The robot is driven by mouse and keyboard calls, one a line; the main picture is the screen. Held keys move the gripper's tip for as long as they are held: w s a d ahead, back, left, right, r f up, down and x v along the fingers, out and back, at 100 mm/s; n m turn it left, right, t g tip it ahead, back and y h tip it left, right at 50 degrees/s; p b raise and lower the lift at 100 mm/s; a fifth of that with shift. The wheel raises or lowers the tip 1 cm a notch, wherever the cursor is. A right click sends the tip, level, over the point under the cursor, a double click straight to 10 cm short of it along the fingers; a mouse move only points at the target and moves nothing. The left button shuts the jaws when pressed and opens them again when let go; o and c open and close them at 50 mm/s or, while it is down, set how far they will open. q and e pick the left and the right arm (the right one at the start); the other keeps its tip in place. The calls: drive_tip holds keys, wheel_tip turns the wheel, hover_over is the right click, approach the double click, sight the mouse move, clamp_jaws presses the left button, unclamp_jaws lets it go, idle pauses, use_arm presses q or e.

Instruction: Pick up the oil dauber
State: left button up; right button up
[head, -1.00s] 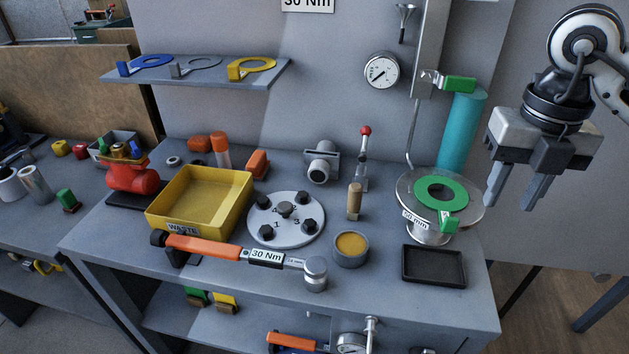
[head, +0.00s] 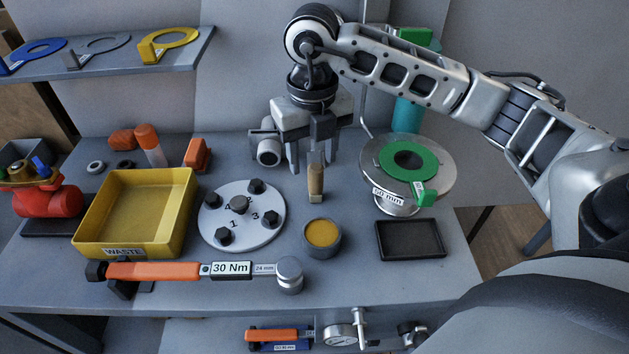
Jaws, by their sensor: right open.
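The likely oil dauber (head: 316,183) is a short tan, wood-coloured cylinder standing upright on the grey bench, behind a small round pot (head: 322,234) of yellow-orange contents. My right gripper (head: 311,165) points down over the bench with its fingers apart and nothing held. Its fingertips are close to the dauber's top, which shows between and just below them. I cannot tell whether they touch it. My left gripper is not in view.
A bolted round flange plate (head: 241,214) and a yellow waste tray (head: 135,210) lie to the left. An orange torque wrench (head: 153,271) lies in front. A green ring on a metal disc (head: 440,165) and a black tray (head: 410,239) are to the right.

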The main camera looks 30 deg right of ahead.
sight(316, 166)
drive_tip(key=shift+w+d+f+p, duration=0.1)
drive_tip(key=shift+f+p, duration=0.05)
drive_tip(key=shift+f, duration=0.9)
drive_tip(key=shift+s+d+f+p, duration=0.1)
drive_tip(key=shift+d+f+p, duration=0.1)
drive_tip(key=shift+f, duration=0.85)
drive_tip(key=shift+w+d+f+p, duration=0.1)
drive_tip(key=shift+f+p, duration=0.05)
drive_tip(key=shift+f, duration=0.9)
drive_tip(key=shift+c, duration=0.3)
clamp_jaws()
